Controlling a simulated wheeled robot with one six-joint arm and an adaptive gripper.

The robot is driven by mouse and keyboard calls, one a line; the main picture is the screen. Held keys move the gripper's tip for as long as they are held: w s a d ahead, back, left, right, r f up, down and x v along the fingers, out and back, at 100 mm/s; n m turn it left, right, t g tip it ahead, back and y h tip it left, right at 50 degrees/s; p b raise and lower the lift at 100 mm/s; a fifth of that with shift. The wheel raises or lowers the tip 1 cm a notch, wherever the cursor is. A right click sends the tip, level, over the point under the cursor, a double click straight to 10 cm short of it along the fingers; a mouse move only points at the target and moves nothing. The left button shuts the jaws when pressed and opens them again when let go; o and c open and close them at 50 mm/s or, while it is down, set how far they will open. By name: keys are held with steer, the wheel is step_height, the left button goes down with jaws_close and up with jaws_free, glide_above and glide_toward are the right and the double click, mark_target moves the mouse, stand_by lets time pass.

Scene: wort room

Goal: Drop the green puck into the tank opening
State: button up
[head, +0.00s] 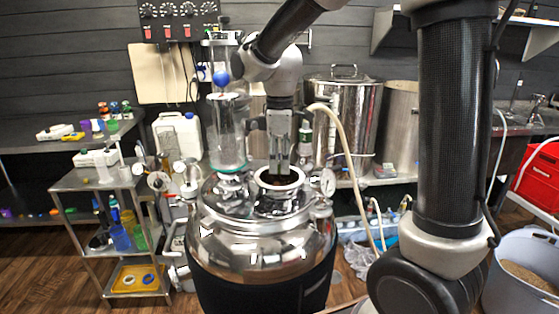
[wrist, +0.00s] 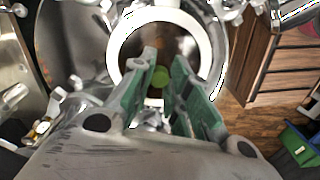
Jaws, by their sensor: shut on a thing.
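The steel tank (head: 262,245) stands in the middle of the head view. Its round opening has a pale ring (head: 300,183), and the ring also shows in the wrist view (wrist: 163,15). My gripper (head: 279,170) points straight down over the opening, with its fingertips at about rim height. In the wrist view my gripper (wrist: 164,70) has green-padded fingers with a small gap between the tips. The green puck (wrist: 160,77) shows between the fingertips, held inside the ring's outline. The fingers hide the puck in the head view.
A clear cylinder (head: 227,135) stands on the lid left of the opening, with a gauge (head: 327,182) to the right. A beige hose (head: 345,150) runs behind the tank. A steel cart (head: 95,185) stands at left.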

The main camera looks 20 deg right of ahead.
steer(key=shift+s+d, duration=0.1)
steer(key=shift+d, duration=0.05)
steer(key=o, duration=0.7)
step_height(320, 180, up, 12)
steer(key=shift+d, duration=0.1)
stand_by(0.4)
stand_by(0.4)
